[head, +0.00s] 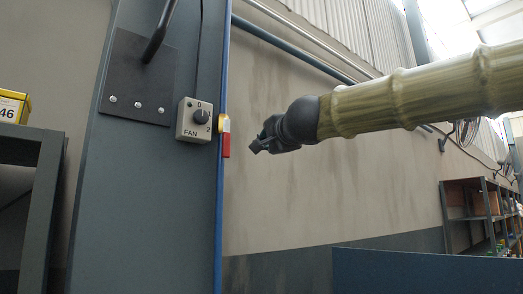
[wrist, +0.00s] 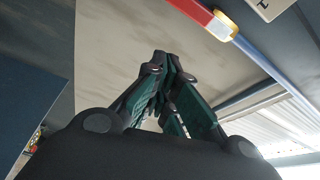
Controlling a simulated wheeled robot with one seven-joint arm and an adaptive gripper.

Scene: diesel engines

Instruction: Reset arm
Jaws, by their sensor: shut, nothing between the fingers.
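My gripper (head: 255,147) is at the end of my arm, which reaches in from the right of the head view. It hangs in the air just right of the grey column with the fan switch, apart from it as far as I can tell. In the wrist view the fingers of my gripper (wrist: 163,60) come together at their tips, with nothing between them.
A grey fan switch box (head: 195,120) with a dark knob sits on the column (head: 110,200). A red and yellow fitting (head: 225,137) is on the column's blue edge. A shelf (head: 45,200) stands at left, another shelf (head: 465,210) at far right. A blue panel (head: 420,275) is below my arm.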

